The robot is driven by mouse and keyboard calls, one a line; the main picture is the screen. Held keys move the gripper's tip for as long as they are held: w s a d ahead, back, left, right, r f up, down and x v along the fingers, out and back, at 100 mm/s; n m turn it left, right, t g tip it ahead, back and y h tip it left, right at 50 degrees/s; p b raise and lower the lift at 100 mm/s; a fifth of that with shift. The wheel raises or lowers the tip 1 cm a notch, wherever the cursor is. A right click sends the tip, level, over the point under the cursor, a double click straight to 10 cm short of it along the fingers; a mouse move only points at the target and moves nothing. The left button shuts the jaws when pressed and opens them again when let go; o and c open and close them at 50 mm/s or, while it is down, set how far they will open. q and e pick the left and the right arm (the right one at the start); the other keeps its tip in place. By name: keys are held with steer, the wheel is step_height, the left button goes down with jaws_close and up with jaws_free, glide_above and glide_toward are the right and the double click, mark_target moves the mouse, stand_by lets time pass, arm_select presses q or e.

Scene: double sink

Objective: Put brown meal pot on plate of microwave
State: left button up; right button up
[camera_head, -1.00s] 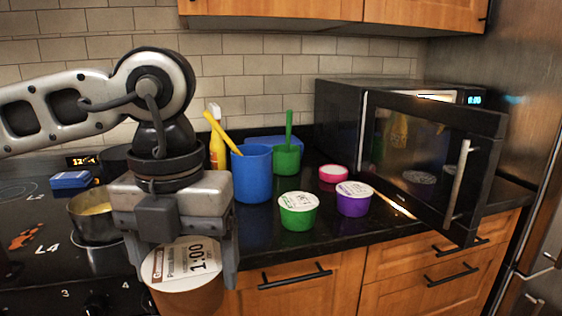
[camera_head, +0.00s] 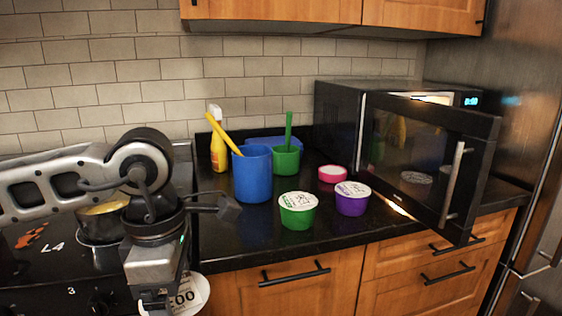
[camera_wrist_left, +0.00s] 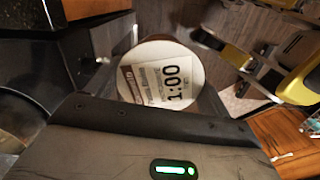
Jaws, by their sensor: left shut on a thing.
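The brown meal pot has a white lid printed 1:00. Part of its lid (camera_head: 190,294) shows at the bottom of the head view, and the whole lid (camera_wrist_left: 161,72) shows in the left wrist view. My left gripper (camera_head: 172,297) is shut on the pot, in front of the counter's front edge. The black microwave (camera_head: 340,125) stands at the back right of the counter with its door (camera_head: 425,160) swung open toward me. The door hides most of the inside, and I cannot see the plate. My right gripper is not in view.
A green pot (camera_head: 298,211) and a purple pot (camera_head: 352,198) stand on the black counter before the microwave, with a pink pot (camera_head: 332,174) behind. A blue cup (camera_head: 252,175) and green cup (camera_head: 286,160) stand left. A stove with a saucepan (camera_head: 100,222) is at far left.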

arm_select(q)
steer(key=a+f+m, duration=0.5)
steer(key=f+m, duration=0.4)
steer(key=m, duration=1)
steer(key=shift+s+m+p, duration=0.15)
steer(key=shift+m+p, duration=0.25)
steer(key=shift+p, duration=0.05)
